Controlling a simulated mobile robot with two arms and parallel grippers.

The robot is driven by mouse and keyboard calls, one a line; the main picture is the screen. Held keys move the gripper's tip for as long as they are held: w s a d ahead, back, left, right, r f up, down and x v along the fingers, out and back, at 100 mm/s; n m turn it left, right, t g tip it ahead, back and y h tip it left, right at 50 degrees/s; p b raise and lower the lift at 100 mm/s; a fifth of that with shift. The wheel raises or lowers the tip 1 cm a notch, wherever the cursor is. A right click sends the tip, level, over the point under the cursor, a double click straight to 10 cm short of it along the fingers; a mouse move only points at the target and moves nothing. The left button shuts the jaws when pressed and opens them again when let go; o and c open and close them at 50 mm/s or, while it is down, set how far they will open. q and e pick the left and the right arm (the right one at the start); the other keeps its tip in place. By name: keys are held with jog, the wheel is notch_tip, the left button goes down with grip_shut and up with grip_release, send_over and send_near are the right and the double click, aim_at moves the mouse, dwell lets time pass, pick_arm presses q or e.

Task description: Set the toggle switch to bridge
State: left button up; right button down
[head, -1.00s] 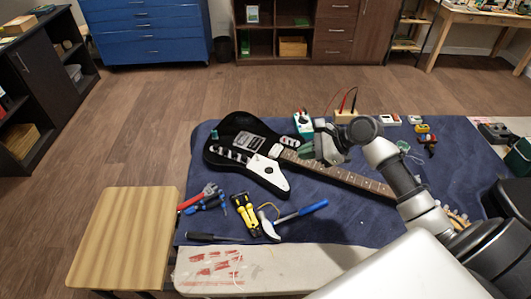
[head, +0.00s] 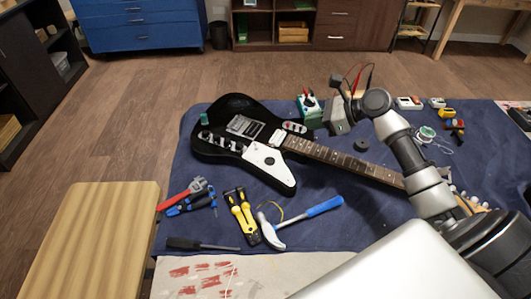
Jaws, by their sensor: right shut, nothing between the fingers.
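A black electric guitar (head: 232,112) with a white pickguard (head: 266,160) lies on the blue mat, its neck (head: 345,162) running to the lower right. A small pale plate (head: 294,127) on its upper horn appears to carry the toggle switch; the lever is too small to read its position. My right gripper (head: 336,122) is shut and empty, to the right of that plate and beyond the neck in the picture, apart from the plate. My left gripper is not in view.
Pliers (head: 187,197), a yellow-handled tool (head: 241,214), a blue-handled hammer (head: 306,212) and a screwdriver (head: 200,245) lie in front of the guitar. A green meter (head: 308,106) stands behind it. A wooden stool (head: 90,240) is at left.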

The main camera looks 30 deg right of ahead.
jog(key=b, duration=0.5)
send_near(266, 151)
jog(key=x, duration=0.4)
jog(key=b+x, duration=0.1)
jog(key=shift+w+a+r, duration=0.15)
jog(key=shift+w+a, duration=0.2)
jog(key=shift+w, duration=0.05)
jog(key=shift+w+a+r, duration=0.1)
jog(key=shift+w+a, duration=1.05)
jog(key=shift+a, duration=0.1)
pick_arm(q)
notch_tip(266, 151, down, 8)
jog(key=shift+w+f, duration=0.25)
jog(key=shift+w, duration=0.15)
pick_arm(e)
jog(key=g+h+p, duration=0.1)
jog(key=p, duration=0.8)
jog(key=w+a+r+g+h+p, duration=0.1)
jog(key=g+p, duration=0.1)
jog(key=p, duration=0.6)
jog(key=shift+w+a+r+p, duration=0.1)
jog(key=shift+w+r+p, duration=0.05)
jog(key=shift+p, duration=0.5)
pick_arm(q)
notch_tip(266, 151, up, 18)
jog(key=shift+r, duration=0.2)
pick_arm(e)
jog(key=shift+f, duration=0.25)
